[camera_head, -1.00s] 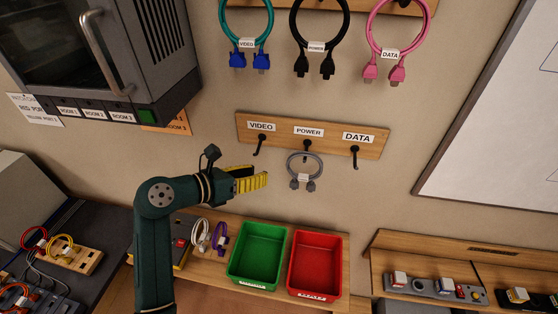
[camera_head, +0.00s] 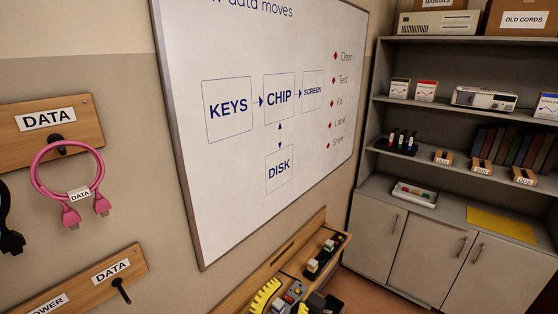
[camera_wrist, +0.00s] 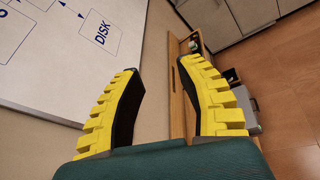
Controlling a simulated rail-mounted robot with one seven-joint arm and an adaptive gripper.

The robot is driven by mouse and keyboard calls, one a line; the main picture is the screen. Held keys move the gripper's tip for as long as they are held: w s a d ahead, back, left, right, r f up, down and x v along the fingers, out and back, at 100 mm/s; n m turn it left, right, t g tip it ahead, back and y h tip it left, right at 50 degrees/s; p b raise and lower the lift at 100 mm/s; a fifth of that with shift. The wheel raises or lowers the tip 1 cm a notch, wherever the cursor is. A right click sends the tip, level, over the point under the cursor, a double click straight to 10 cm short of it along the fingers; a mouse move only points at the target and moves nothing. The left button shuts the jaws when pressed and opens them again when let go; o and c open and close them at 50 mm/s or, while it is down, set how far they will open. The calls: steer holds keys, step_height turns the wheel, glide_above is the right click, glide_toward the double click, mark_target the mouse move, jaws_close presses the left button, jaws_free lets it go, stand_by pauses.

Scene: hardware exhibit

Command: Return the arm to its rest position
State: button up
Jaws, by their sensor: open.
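My gripper (camera_wrist: 160,105) shows in the wrist view with its two yellow ridged fingers spread wide and nothing between them. It points toward the wall below the whiteboard, with the board on its left and a wooden ledge seen behind its right finger. In the head view, my gripper (camera_head: 282,298) shows at the bottom edge, in front of the wooden ledge unit.
The whiteboard (camera_head: 235,65) hangs on the wall. A wooden ledge unit (camera_head: 290,250) with small devices runs below it. A pink data cable (camera_head: 100,172) hangs from a peg board (camera_head: 85,125) at left. Shelves and a cabinet (camera_head: 412,255) stand at right. Open floor (camera_wrist: 290,125) shows at right in the wrist view.

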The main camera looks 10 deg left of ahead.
steer(key=s+d+r+m+t+h, duration=0.1)
steer(key=s+d+r+m+t, duration=0.15)
steer(key=d+r+m, duration=0.8)
steer(key=s+r+m+t+y+p, duration=0.1)
steer(key=s+r+m+t+y, duration=0.3)
steer(key=m, duration=1.3)
steer(key=s+r+t, duration=0.1)
steer(key=s+r, duration=0.2)
steer(key=r, duration=0.2)
steer(key=shift+s+a+r+y, duration=0.2)
steer(key=shift+s+a+y, duration=0.1)
steer(key=shift+a, duration=0.05)
steer(key=shift+a+t, duration=0.1)
steer(key=shift+t, duration=0.15)
